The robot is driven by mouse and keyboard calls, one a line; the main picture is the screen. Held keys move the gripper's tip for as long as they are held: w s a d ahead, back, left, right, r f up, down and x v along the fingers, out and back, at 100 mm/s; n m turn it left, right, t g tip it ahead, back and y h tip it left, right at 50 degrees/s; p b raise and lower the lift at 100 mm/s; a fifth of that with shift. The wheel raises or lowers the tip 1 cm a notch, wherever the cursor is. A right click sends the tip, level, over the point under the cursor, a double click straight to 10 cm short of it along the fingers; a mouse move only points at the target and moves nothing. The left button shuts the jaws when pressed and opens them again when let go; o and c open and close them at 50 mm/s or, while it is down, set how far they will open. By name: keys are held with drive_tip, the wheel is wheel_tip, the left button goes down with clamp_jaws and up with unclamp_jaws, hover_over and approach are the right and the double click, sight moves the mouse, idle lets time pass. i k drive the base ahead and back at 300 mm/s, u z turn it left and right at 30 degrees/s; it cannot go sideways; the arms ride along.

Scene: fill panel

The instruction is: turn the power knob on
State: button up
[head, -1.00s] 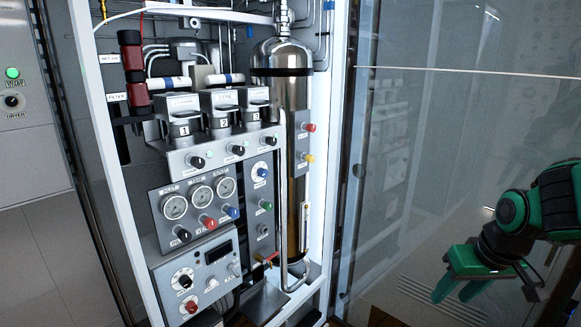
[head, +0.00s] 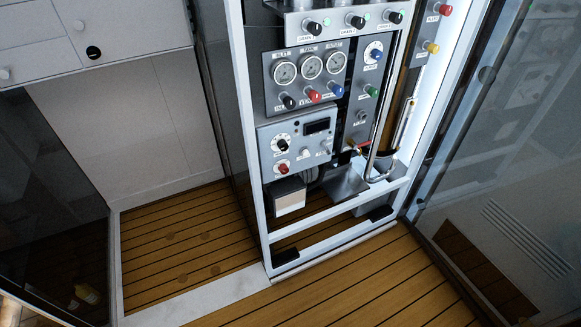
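The fill panel (head: 258,190) stands in a white frame in the head view. Its lower grey control box (head: 265,132) carries a black knob on a white dial (head: 282,145), a red knob (head: 282,169), a small dark display (head: 318,127) and small light-coloured controls below the display. The labels are too small to read, so I cannot tell which knob is the power knob. My gripper is out of the head view.
Three gauges (head: 311,66) with coloured knobs sit above the control box. A glass panel (head: 500,170) stands at the right. Wooden slatted floor (head: 340,285) lies clear in front of the panel. A white cabinet (head: 130,30) is at the upper left.

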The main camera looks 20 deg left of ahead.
sight(282, 168)
drive_tip(key=k, duration=1)
drive_tip(key=u, duration=0.4)
drive_tip(key=i, duration=0.9)
drive_tip(key=u, duration=0.05)
